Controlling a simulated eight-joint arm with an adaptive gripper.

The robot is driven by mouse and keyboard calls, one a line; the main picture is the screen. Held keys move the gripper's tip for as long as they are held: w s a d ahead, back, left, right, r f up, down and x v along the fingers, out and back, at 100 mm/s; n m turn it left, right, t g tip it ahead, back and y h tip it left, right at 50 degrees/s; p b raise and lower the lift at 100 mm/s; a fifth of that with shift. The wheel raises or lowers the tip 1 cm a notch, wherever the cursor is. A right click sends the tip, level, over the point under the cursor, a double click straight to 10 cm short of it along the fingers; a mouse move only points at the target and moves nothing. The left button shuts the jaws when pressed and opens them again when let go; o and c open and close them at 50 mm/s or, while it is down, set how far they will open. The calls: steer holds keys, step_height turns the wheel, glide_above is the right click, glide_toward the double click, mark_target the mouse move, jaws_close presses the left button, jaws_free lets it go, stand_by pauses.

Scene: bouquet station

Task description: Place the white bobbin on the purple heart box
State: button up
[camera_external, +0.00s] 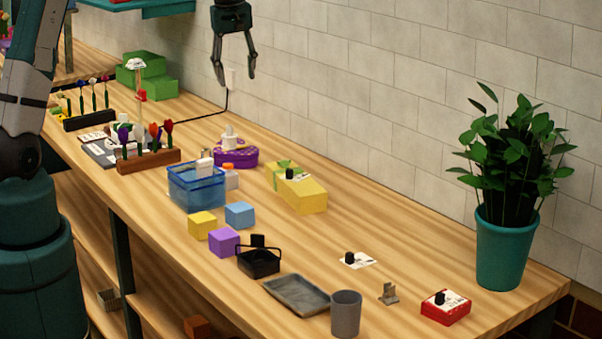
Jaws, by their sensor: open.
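The purple heart box (238,159) sits on the wooden bench, behind the blue basket. A small white object that looks like the white bobbin (229,142) appears upright on top of the box; its exact contact with the lid is too small to tell. My gripper (235,80) hangs high above the box with its two fingers spread and nothing between them. It is well apart from the white object.
A blue basket (196,190) stands in front of the box and a yellow box (297,193) to its right. Flowers in a wooden rack (149,161) are at left. A potted plant (502,247) stands at far right. The bench between the yellow box and plant is mostly clear.

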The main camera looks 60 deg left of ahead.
steer(key=s+d+r+m+t, duration=0.1)
steer(key=s+d+r+m, duration=0.2)
steer(key=s+d+r, duration=0.45)
steer(key=s+d+r+m+t, duration=0.2)
steer(key=s+d+r+m, duration=0.2)
steer(key=s+d, duration=0.6)
steer(key=s+d+f+m+t, duration=0.3)
steer(key=s+d+m, duration=0.4)
steer(key=s+d, duration=0.8)
steer(key=s+f, duration=0.1)
steer(key=s, duration=0.2)
steer(key=shift+d+m+h, duration=0.3)
steer(key=shift+d, duration=0.1)
steer(key=shift+f, duration=0.2)
